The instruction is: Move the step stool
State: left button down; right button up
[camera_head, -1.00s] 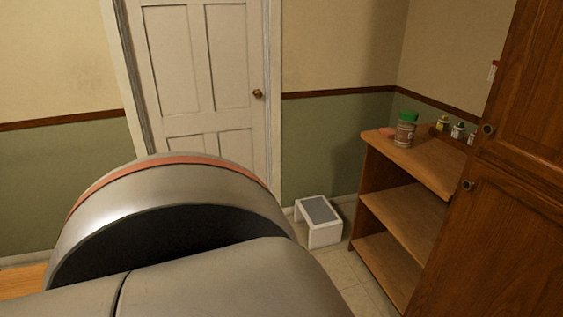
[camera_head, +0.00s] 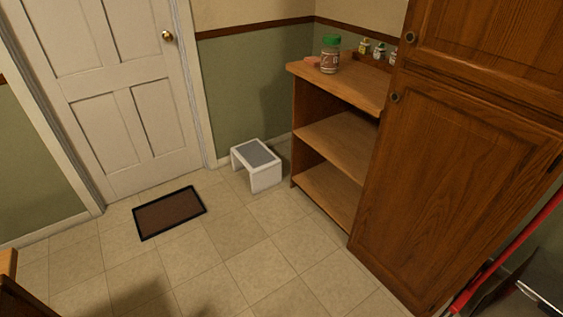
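The step stool (camera_head: 257,166) is small and white with a grey top panel. It stands upright on the tiled floor near the back wall, between the white door and the wooden shelf unit. Nothing rests on it, and its front and top are in plain view. Neither of my grippers shows in the head view.
An open wooden shelf unit (camera_head: 335,148) stands just right of the stool, with a green-lidded jar (camera_head: 330,56) and small bottles on top. A tall wooden cabinet (camera_head: 455,160) is further right. A dark doormat (camera_head: 169,212) lies before the door (camera_head: 105,85). The tiled floor (camera_head: 240,265) ahead is clear.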

aim_at(265, 167)
jog(key=u, duration=0.3)
jog(key=i+l, duration=0.25)
jog(key=i, duration=0.15)
jog(key=i+j, duration=0.15)
jog(key=i, duration=0.5)
jog(key=i+j+u, duration=0.1)
jog(key=i, duration=0.55)
jog(key=i+j, duration=0.7)
jog(key=i, duration=0.15)
jog(key=i+j, duration=0.7)
jog(key=i, duration=0.15)
jog(key=k+j+u, duration=0.05)
